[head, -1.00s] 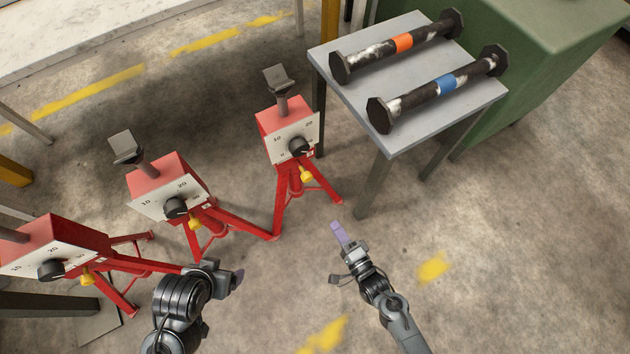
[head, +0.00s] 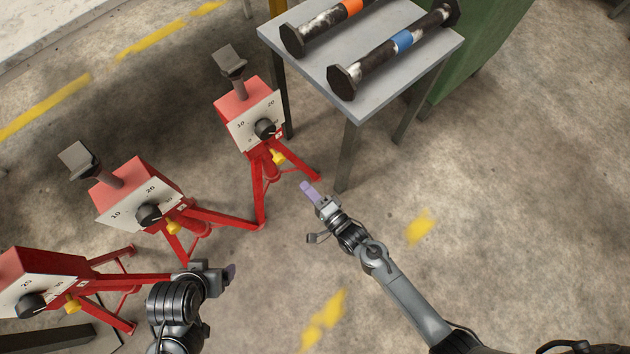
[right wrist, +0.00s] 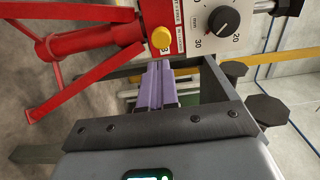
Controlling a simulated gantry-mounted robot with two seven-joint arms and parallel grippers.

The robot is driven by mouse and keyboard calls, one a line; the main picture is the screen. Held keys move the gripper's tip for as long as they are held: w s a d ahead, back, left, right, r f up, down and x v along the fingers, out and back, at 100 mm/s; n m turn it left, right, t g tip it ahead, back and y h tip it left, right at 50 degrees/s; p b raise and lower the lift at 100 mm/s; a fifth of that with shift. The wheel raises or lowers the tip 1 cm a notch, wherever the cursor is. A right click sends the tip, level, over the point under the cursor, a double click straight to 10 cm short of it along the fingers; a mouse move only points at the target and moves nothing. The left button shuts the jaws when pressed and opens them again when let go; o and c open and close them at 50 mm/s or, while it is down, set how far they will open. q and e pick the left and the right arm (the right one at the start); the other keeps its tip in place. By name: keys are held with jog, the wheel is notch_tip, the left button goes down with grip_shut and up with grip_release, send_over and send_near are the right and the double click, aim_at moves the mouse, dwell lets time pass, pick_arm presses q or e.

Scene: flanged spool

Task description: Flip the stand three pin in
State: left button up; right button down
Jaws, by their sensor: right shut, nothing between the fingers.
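Three red tripod stands, each with a dial panel and a yellow pin, stand in a row in the head view: a near one (head: 45,262), a middle one (head: 150,175) and a far one (head: 240,103). The far stand's yellow pin (head: 277,157) also shows in the right wrist view (right wrist: 160,37), just beyond the fingers. My right gripper (head: 306,188) is shut and empty, its purple fingers (right wrist: 157,85) pointing towards that pin but apart from it. My left gripper (head: 230,272) is by the middle stand's legs; its opening is unclear.
A grey table (head: 440,45) beside the far stand carries two flanged spools, one with an orange band (head: 345,8) and one with a blue band (head: 402,42). A green cabinet (head: 480,50) stands behind. The concrete floor at right is open.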

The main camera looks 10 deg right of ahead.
aim_at(282, 162)
jog(key=b+x, duration=0.4)
jog(key=x, duration=0.4)
jog(key=shift+f, duration=0.2)
jog(key=shift+w+a+r, duration=0.1)
jog(key=shift+w+a, duration=0.15)
jog(key=shift+w, duration=0.2)
